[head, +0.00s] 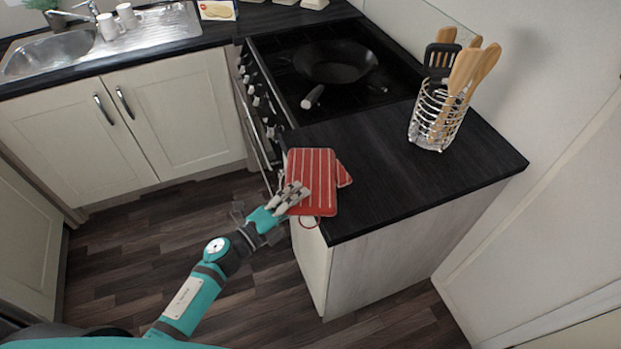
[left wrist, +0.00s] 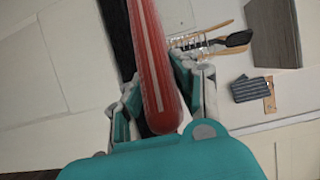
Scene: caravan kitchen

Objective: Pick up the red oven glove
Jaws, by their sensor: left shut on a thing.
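The red oven glove (head: 313,170) has pale stripes and shows at the left front corner of the dark worktop in the head view, with its thumb to the right and a loop at its lower end. My left gripper (head: 293,198) reaches it from the lower left and is shut on it near the lower edge. In the left wrist view the glove (left wrist: 152,65) is seen edge-on between the fingers (left wrist: 160,95). I cannot tell whether the glove still touches the worktop. My right gripper is in neither view.
The dark worktop (head: 400,185) is clear around the glove. A wire utensil holder (head: 436,120) stands at its back right. A frying pan (head: 335,62) sits on the hob, its handle pointing toward the worktop. The oven front (head: 258,105) and floor (head: 150,225) lie to the left.

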